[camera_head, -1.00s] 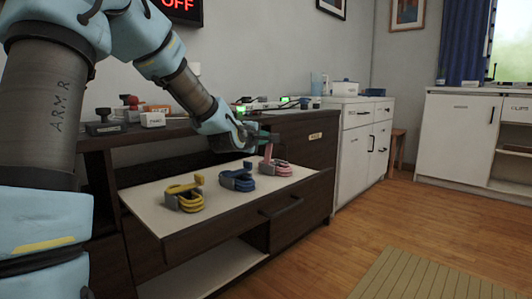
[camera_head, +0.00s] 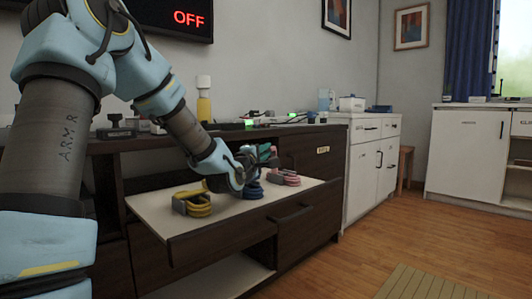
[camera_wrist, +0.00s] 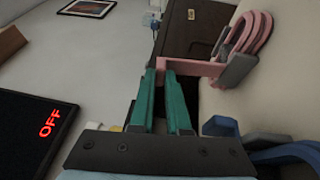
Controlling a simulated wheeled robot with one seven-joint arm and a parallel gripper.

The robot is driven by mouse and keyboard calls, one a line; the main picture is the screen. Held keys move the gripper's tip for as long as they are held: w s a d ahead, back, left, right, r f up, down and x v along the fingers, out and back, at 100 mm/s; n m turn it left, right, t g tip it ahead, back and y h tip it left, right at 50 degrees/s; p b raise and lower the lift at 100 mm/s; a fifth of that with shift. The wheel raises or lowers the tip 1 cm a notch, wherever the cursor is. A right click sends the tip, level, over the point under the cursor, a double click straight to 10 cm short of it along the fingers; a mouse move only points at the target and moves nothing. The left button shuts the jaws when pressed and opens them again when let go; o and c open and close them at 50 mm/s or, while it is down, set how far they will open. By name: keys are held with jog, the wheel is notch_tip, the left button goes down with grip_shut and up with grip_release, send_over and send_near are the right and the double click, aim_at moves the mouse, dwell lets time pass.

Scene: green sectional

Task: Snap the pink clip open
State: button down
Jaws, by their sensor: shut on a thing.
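The pink clip (camera_head: 286,179) lies on the pale board at the right end of a row of clips. In the wrist view its pink loops (camera_wrist: 245,38) and grey block (camera_wrist: 238,70) show at the upper right. A pink arm reaches left from the block to between my teal fingertips. My gripper (camera_wrist: 161,72) is shut on the end of that pink arm. In the head view my gripper (camera_head: 268,154) is just above and left of the clip, over the blue clip. Whether the clip's catch is open I cannot tell.
The blue clip (camera_head: 253,191) sits partly hidden beneath my gripper. The yellow clip (camera_head: 192,203) is farther left on the pale board (camera_head: 240,209). Several small objects stand on the dark cabinet top behind. The board's front edge is bare.

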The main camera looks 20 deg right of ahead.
jog(key=c, duration=0.9)
grip_release()
jog(key=p+v, duration=0.3)
jog(key=v, duration=0.6)
jog(key=shift+s+a, duration=0.15)
jog(key=shift+s+a+f, duration=0.1)
jog(key=shift+s+a, duration=0.35)
jog(key=shift+s, duration=0.05)
